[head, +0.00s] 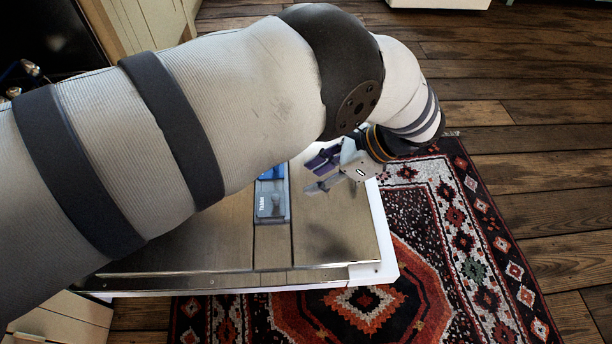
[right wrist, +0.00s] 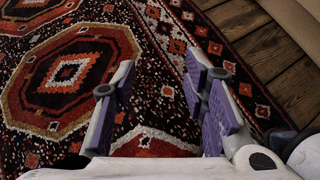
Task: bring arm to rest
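My left arm (head: 230,110) comes in from the left and fills much of the head view. Its gripper (head: 312,176) hangs over the right part of a wooden tabletop with a white frame (head: 388,240). The two fingers are apart, with nothing seen between them. My right gripper shows only in the right wrist view (right wrist: 162,105). Its fingers with purple pads are spread wide, and only the rug lies beyond them. The right arm is not in the head view.
A narrow grey container (head: 271,203) with a blue part sits in the tabletop's middle, partly hidden by my left arm. A patterned rug (head: 440,290) lies on the wooden floor (head: 530,130). Pale cabinets stand at the left. Floor at the right is clear.

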